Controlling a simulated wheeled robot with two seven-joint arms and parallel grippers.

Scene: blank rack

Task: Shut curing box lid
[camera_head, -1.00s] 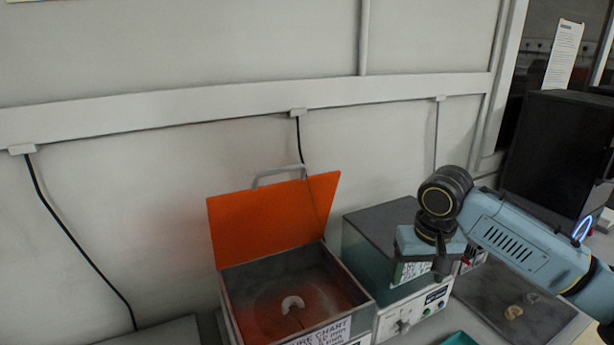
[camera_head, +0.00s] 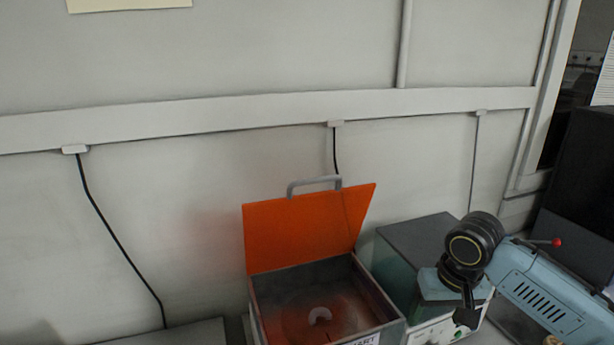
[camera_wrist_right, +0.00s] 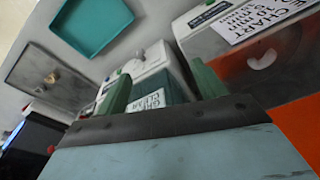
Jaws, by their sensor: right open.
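The curing box (camera_head: 385,309) is a grey open box with an orange lid (camera_head: 300,232). The lid stands raised and leans back, with a grey handle (camera_head: 314,184) on its top edge. A pale curved piece (camera_head: 320,315) lies inside the box. In the right wrist view, the box (camera_wrist_right: 205,42) shows its chart label, and the orange lid (camera_wrist_right: 298,125) is at the right edge. My right gripper (camera_head: 466,316) is to the right of the box, apart from the lid. Its green fingers (camera_wrist_right: 163,86) are open with nothing held. My left gripper is out of view.
A grey-topped device (camera_head: 425,240) stands right beside the box, close behind my right gripper. A teal tray (camera_wrist_right: 92,25) and a grey plate with small pieces (camera_wrist_right: 55,65) show in the wrist view. The wall (camera_head: 200,220) is behind the box.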

